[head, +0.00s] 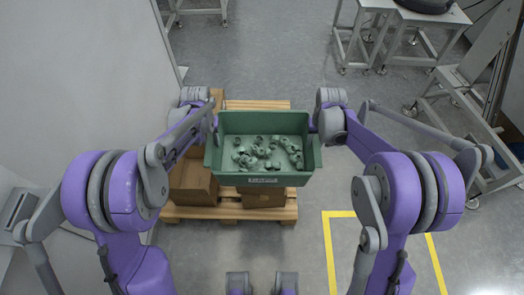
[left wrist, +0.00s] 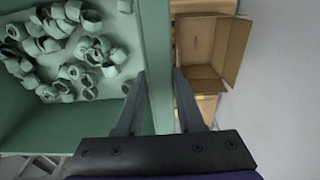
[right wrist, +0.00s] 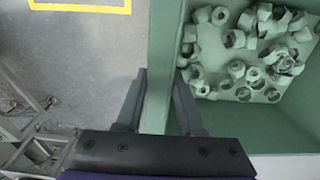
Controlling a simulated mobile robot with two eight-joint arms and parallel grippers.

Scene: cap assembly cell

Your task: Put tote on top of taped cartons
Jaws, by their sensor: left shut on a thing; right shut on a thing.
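A green tote (head: 263,179) holding several small ring-like caps is level in the head view, above a wooden pallet. My left gripper (left wrist: 158,78) is shut on the tote's left wall, and my right gripper (right wrist: 160,78) is shut on its right wall. In the head view, brown cartons show around and under the tote: one at the left (head: 193,186), one partly covered at the front (head: 262,198), and a sliver at the back left (head: 216,95). The left carton appears open in the left wrist view (left wrist: 205,45). The tote hides the rest, and no tape is clear.
The wooden pallet (head: 280,104) lies on the grey floor beneath the tote. A pale wall or panel (head: 80,80) stands at the left. Yellow floor marking (head: 327,250) lies at the front right. Metal stands (head: 400,40) are at the back right. Floor between is clear.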

